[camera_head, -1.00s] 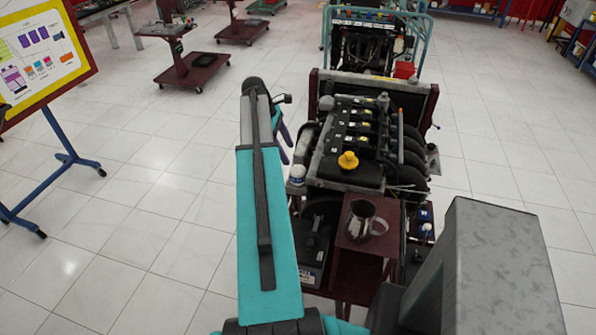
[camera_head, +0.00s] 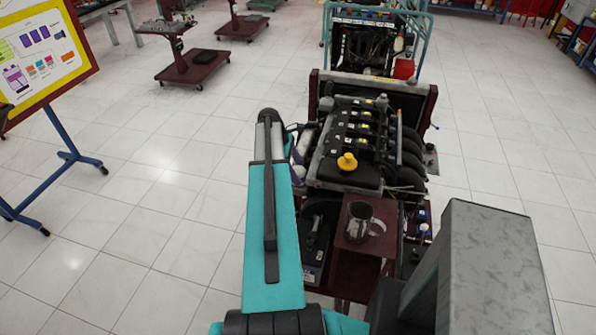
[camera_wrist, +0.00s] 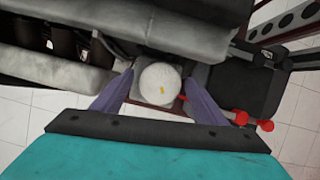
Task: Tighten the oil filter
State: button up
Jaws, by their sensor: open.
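The oil filter (camera_wrist: 160,84) is a round white part with a small yellow mark, at the engine's left side. In the wrist view it sits between the two purple fingers of my gripper (camera_wrist: 159,74). The gripper is open, with one finger on each side of the filter. A narrow gap seems to show at each side; I cannot tell whether either finger touches it. In the head view the filter is mostly hidden behind my arm, and the engine (camera_head: 345,173) stands to the right of it.
A metal pitcher (camera_head: 360,222) stands on a dark red stand in front of the engine. A yellow oil cap (camera_head: 347,162) sits on the engine top. A second engine trainer (camera_head: 366,45) is behind. The floor to the left is clear up to the board stand (camera_head: 70,155).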

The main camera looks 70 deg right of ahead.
jog(key=shift+s+f, duration=0.2)
jog(key=shift+f, duration=0.25)
jog(key=c, duration=1)
jog(key=shift+c, duration=0.2)
jog(key=shift+m, duration=0.4)
jog(key=shift+d+m+y+b, duration=0.1)
jog(key=shift+m+y+b, duration=0.2)
jog(key=shift+m+y, duration=0.9)
jog(key=shift+m, duration=1.4)
